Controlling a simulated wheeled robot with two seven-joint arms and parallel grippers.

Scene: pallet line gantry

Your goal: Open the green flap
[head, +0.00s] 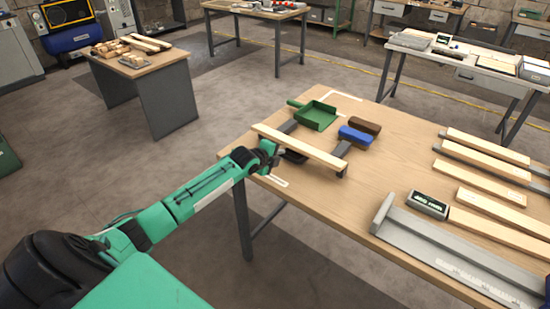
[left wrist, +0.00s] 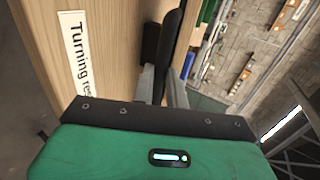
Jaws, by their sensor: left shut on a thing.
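No green flap can be made out. A green dustpan-like tray (head: 318,114) with a handle lies on the wooden table (head: 385,185) at its far left corner. A pale wooden plank (head: 312,150) lies raised across two dark grey supports in front of it. My left gripper (head: 271,153) is at the plank's near side, at the table's left edge. My right gripper is not in view.
A blue-topped brush (head: 355,135) and a brown block (head: 366,125) lie beside the plank. Several boards, a small display box (head: 427,205) and a grey metal channel (head: 450,250) fill the table's right side. The table's middle front is clear.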

